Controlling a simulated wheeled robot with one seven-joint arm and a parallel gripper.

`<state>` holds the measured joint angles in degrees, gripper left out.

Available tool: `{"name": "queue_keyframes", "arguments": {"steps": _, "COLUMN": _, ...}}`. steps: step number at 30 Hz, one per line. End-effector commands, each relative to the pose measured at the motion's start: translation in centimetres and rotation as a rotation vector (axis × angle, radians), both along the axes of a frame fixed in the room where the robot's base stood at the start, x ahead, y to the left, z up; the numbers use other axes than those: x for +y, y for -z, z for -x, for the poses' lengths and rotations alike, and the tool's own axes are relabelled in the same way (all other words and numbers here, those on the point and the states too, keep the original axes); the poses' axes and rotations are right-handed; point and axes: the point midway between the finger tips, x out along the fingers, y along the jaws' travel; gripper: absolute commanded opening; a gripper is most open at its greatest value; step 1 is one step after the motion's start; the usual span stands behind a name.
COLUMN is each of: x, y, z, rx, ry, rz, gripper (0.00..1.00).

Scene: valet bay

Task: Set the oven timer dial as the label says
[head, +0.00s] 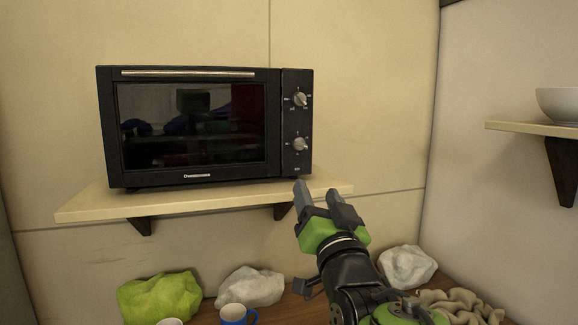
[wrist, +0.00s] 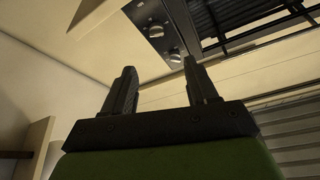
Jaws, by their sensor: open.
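A black toaster oven (head: 190,125) stands on a wall shelf with its glass door shut. Its right panel carries two silver dials, an upper dial (head: 299,99) and a lower dial (head: 299,144), with small markings around them. I cannot read the markings or tell which dial is the timer. No separate label is readable. My gripper (head: 318,190) is open and empty, below and a little right of the oven panel, by the shelf's front edge. In the wrist view the dials, one of them the nearer dial (wrist: 175,56), show beyond the fingers, apart from them.
The oven's shelf (head: 90,207) has dark brackets (head: 283,211) below. A wooden surface below holds a green bag (head: 160,298), two pale crumpled bags (head: 250,287), a blue mug (head: 234,314) and a cloth (head: 460,305). A white bowl (head: 560,104) sits on the right shelf (head: 520,129).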

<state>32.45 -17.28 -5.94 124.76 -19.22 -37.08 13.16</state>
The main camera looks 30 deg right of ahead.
Motion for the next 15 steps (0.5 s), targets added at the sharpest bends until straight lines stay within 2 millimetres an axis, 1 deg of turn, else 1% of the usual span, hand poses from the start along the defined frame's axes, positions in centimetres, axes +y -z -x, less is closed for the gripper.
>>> {"name": "queue_keyframes", "arguments": {"steps": 2, "x": -0.1, "y": 0.0, "z": -0.2, "rx": -0.007, "ry": -0.002, "rz": 0.002, "gripper": 0.58}}
{"name": "queue_keyframes", "arguments": {"steps": 5, "x": -0.6, "y": -0.7, "z": -1.3, "rx": -0.005, "ry": -0.001, "rz": 0.003, "gripper": 0.58}}
{"name": "queue_keyframes", "arguments": {"steps": 15, "x": -3.5, "y": -4.0, "z": -8.6, "rx": -0.005, "ry": -0.002, "rz": 0.001, "gripper": 0.58}}
